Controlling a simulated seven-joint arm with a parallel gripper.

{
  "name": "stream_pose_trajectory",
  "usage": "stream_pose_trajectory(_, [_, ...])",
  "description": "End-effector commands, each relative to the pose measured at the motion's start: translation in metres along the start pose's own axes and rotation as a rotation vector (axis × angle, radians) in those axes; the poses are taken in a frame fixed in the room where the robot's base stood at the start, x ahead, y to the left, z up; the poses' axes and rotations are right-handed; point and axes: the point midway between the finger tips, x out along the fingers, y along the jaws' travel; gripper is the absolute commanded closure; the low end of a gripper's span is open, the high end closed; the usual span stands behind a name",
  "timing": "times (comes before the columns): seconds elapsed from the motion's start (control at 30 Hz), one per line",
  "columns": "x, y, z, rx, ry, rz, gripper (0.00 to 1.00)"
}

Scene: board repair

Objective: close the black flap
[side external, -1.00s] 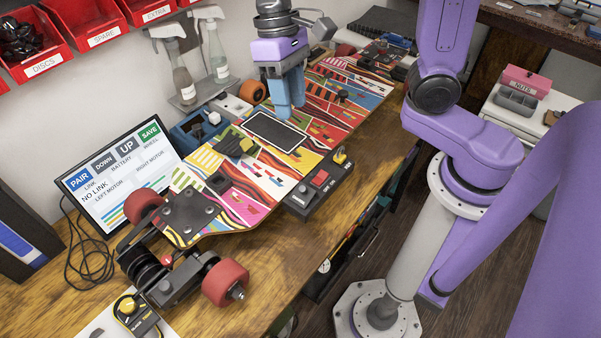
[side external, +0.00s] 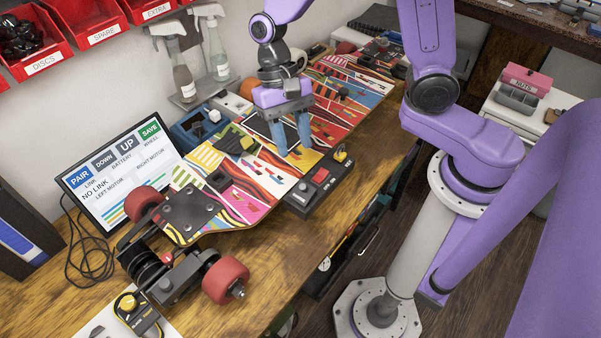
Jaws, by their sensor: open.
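The skateboard (side external: 225,215) lies along the bench with its patterned deck up. My gripper (side external: 293,143) is low over the middle of the deck, with its two blue fingers pointing down, apart and empty. The gripper covers part of that spot. I cannot tell whether the fingertips touch the deck.
A dark control box (side external: 320,186) with red and yellow parts sits at the deck's near edge. A monitor (side external: 122,172) reading "NO LINK" stands at left. Spray bottles (side external: 216,55) stand behind. The front bench strip (side external: 290,255) is clear.

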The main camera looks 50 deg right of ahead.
Motion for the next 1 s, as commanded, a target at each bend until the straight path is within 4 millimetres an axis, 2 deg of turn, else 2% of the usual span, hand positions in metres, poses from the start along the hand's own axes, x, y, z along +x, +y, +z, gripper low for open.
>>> stream_pose_trajectory(0.2, [0.042,0.000,0.001,0.000,-0.005,0.004,0.59])
stream_pose_trajectory(0.4, [0.069,0.000,0.000,0.000,-0.003,0.001,0.59])
stream_pose_trajectory(0.6, [0.081,0.000,0.000,0.000,-0.001,0.001,0.59])
stream_pose_trajectory(0.9, [0.082,0.000,0.000,0.000,0.001,-0.001,0.59])
stream_pose_trajectory(0.97, [0.082,0.000,0.000,0.000,0.001,-0.001,0.75])
stream_pose_trajectory(1.0, [0.082,0.000,0.000,0.000,0.001,-0.001,0.88])
